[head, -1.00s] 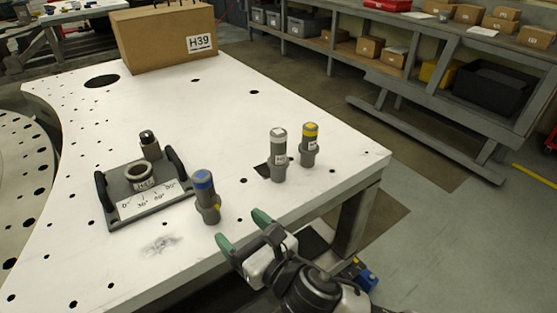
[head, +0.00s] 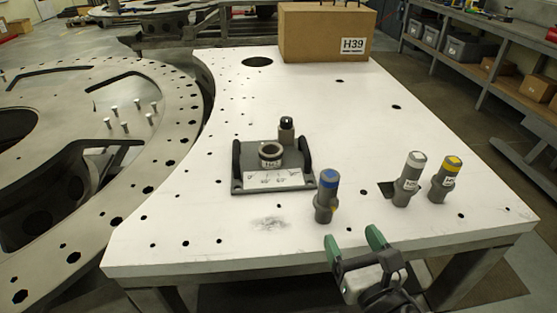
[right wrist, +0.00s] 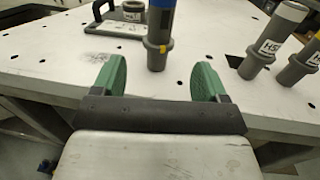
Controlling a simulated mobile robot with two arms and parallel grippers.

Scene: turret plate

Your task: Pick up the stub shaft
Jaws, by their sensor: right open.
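Three grey stub shafts stand upright on the white table. One has a blue top (head: 327,195), one a white top (head: 409,179) and one a yellow top (head: 445,179). My right gripper (head: 352,240) is open and empty at the table's front edge, just in front of the blue-topped shaft. In the right wrist view the blue-topped shaft (right wrist: 159,35) stands beyond the green fingers, roughly centred between them, and its top is cut off by the frame. The gripper does not touch it. My left gripper is not in view.
A dark fixture (head: 240,183) with a ring, side handles and an angle label sits left of the blue-topped shaft. A cardboard box marked H39 (head: 310,32) stands at the back. A large round drilled plate (head: 60,170) lies left. The table's middle is clear.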

